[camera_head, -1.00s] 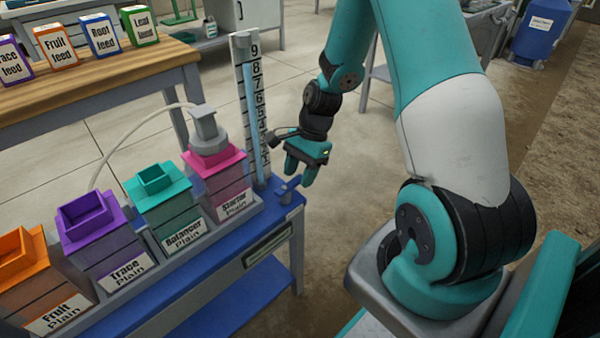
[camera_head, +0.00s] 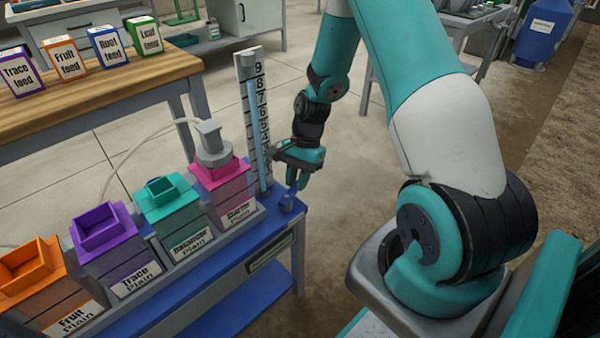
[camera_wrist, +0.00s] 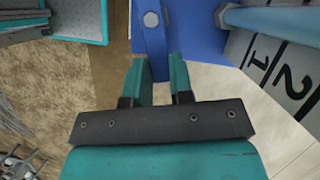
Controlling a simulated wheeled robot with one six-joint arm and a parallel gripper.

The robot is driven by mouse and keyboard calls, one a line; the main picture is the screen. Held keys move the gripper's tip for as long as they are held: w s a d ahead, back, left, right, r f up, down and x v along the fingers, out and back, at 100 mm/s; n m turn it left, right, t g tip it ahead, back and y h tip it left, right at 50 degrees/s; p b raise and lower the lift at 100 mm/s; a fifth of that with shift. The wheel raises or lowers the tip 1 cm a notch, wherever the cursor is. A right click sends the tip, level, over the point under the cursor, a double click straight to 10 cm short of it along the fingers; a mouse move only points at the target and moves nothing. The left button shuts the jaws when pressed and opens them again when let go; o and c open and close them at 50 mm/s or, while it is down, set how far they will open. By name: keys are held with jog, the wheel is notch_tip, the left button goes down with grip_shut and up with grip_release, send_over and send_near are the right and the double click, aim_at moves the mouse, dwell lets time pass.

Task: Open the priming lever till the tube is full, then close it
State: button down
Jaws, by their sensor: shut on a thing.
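The blue priming lever (camera_wrist: 152,38) is at the right end of the blue bench, beside the foot of the tube. It also shows in the head view (camera_head: 287,199), partly covered by my fingers. My gripper (camera_wrist: 159,64) is shut on the lever's end, one teal finger on each side. In the head view my gripper (camera_head: 294,184) is low, just right of the tube. The clear tube (camera_head: 253,125) stands upright against a white numbered scale. It looks light blue up to around the 8, but I cannot tell the exact level.
A pink-lidded Starter container (camera_head: 218,172) with a grey cap stands left of the tube. Teal (camera_head: 163,195), purple (camera_head: 98,228) and orange (camera_head: 30,268) containers follow along the blue bench (camera_head: 235,318). A wooden table (camera_head: 120,85) with feed boxes stands behind.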

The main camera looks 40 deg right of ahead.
jog(key=shift+w+a+n+g+p, duration=0.15)
jog(key=shift+w+n+g+p, duration=0.15)
jog(key=shift+n+p, duration=0.4)
jog(key=shift+w+a+n+g+p, duration=0.1)
jog(key=shift+w+n+g+p, duration=0.15)
jog(key=shift+n+p, duration=0.4)
jog(key=shift+n+h, duration=0.25)
jog(key=shift+h, duration=0.15)
jog(key=c, duration=1)
grip_release()
jog(key=p+v, duration=0.3)
jog(key=v, duration=1.4)
jog(key=shift+d+r, duration=0.15)
jog(key=shift+d, duration=0.05)
